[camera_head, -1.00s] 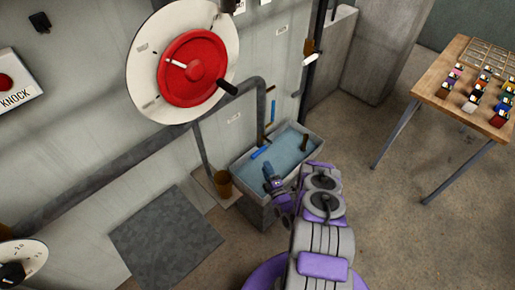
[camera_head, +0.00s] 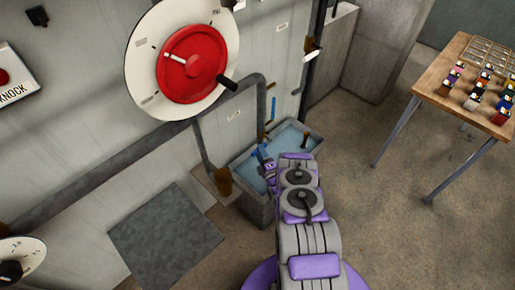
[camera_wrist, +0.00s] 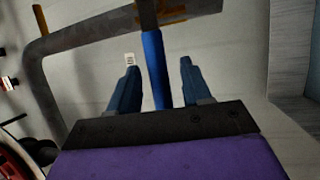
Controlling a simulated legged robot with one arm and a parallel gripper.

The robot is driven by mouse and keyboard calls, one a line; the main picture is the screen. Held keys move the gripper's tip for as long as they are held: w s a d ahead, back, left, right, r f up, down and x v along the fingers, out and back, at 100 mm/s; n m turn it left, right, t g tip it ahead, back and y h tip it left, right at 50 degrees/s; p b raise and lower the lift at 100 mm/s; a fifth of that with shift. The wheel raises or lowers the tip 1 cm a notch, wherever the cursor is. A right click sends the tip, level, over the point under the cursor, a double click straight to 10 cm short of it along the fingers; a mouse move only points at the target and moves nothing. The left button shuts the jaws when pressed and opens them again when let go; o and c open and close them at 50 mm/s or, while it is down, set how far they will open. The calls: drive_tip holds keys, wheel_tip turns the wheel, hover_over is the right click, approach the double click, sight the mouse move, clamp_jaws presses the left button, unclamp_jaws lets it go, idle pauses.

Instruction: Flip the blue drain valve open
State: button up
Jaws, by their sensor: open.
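The blue drain valve handle (camera_head: 256,154) shows at the left side of the water-filled basin (camera_head: 244,203), below the grey pipe. In the head view my gripper (camera_head: 268,164) is right beside it and partly hides it. In the wrist view a blue bar (camera_wrist: 155,68), which appears to be this handle, stands between the two dark blue fingers of my gripper (camera_wrist: 159,68). The fingers are open, with a visible gap on both sides of the bar. I cannot tell how deep the bar lies between them.
A large red wheel (camera_head: 193,65) on a white disc is on the wall above. A grey pipe (camera_head: 150,152) runs along the wall. A brown pot (camera_head: 223,182) stands left of the basin. A wooden table (camera_head: 440,95) with small figures is at the right. The floor between is clear.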

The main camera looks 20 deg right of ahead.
drive_tip(key=shift+w+r+b, duration=0.2)
drive_tip(key=shift+w, duration=0.75)
drive_tip(key=shift+w+r+b, duration=0.15)
drive_tip(key=shift+w+b, duration=0.05)
drive_tip(key=shift+w, duration=0.7)
drive_tip(key=shift+c, duration=0.2)
clamp_jaws()
